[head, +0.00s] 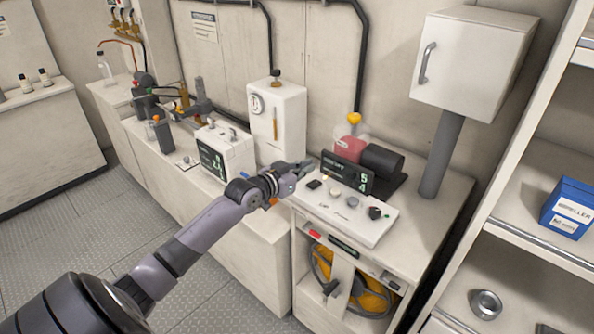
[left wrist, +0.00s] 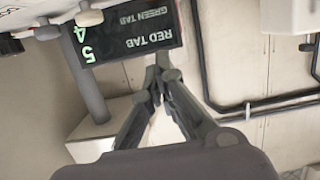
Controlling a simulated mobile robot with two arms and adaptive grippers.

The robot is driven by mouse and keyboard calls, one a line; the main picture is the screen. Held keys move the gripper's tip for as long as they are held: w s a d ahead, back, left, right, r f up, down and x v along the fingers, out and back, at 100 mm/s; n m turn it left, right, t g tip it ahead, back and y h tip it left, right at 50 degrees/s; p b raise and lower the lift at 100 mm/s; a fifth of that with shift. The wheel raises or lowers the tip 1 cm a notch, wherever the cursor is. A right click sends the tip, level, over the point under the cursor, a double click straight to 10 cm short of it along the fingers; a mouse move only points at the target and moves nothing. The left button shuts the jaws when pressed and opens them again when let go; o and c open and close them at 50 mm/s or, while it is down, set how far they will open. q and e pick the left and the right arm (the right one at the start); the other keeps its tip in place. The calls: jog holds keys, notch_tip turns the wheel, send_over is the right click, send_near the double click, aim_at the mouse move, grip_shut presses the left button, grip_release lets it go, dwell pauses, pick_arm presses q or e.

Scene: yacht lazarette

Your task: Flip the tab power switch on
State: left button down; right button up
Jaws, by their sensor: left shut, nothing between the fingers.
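A white control panel (head: 340,215) lies on the counter, with a small black switch-like part (head: 314,184) at its left end and several knobs beside it. I cannot tell which way the switch is set. A dark display (head: 347,172) stands behind the panel; in the left wrist view the display (left wrist: 128,32) shows upside down with "RED TAB", "GREEN TAB", 5 and 4. My left gripper (head: 303,168) is just beyond the panel's left end, close to the switch and apparently above it. In the left wrist view its fingertips (left wrist: 162,65) meet, shut and empty. My right gripper is not in view.
A red container (head: 350,147) and a black cylinder (head: 382,160) stand behind the display. A post with a cabinet (head: 470,65) rises at right.

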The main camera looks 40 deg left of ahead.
pick_arm(q)
jog(key=shift+r+b+v, duration=0.2)
jog(key=shift+v, duration=0.8)
jog(key=shift+r+b+v, duration=0.15)
jog(key=shift+r+v, duration=0.05)
jog(key=shift+v, duration=0.8)
jog(key=shift+w, duration=0.15)
